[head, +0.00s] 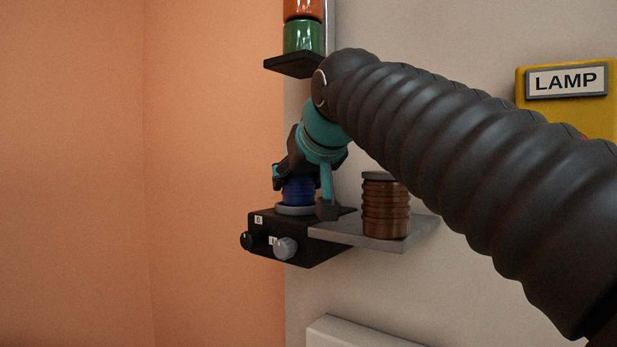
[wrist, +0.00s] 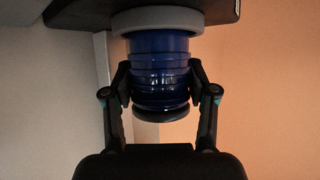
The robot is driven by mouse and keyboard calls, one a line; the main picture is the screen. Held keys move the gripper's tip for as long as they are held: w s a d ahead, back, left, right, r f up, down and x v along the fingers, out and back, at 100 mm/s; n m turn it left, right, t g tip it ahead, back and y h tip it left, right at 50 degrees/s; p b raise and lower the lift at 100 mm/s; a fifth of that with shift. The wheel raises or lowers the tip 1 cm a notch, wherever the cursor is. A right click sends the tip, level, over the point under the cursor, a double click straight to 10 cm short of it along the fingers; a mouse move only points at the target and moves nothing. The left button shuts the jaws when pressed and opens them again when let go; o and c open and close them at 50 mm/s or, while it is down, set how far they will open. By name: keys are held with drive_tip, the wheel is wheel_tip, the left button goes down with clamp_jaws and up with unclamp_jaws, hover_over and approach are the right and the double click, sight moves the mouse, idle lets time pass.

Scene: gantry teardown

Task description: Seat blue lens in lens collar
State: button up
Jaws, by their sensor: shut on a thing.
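The blue lens (head: 298,190) is upright between the fingers of my gripper (head: 302,192), at the grey ring of the lens collar (head: 296,210) on the black block. In the wrist view my gripper (wrist: 160,95) is shut on the ribbed sides of the blue lens (wrist: 160,72). The lens end meets the opening of the pale grey collar (wrist: 158,20), with no visible gap between them. How deep the lens sits inside the collar is hidden.
A brown ribbed lens (head: 385,208) stands on the grey shelf (head: 360,236) to the right. Green (head: 303,36) and orange (head: 303,8) pieces stack above. A yellow LAMP box (head: 567,107) is on the wall.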

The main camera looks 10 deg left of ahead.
drive_tip(key=shift+f, duration=0.5)
idle(0.6)
drive_tip(key=o, duration=1.3)
drive_tip(key=v, duration=1.2)
drive_tip(key=shift+s+d+f, duration=0.1)
drive_tip(key=shift+d, duration=0.05)
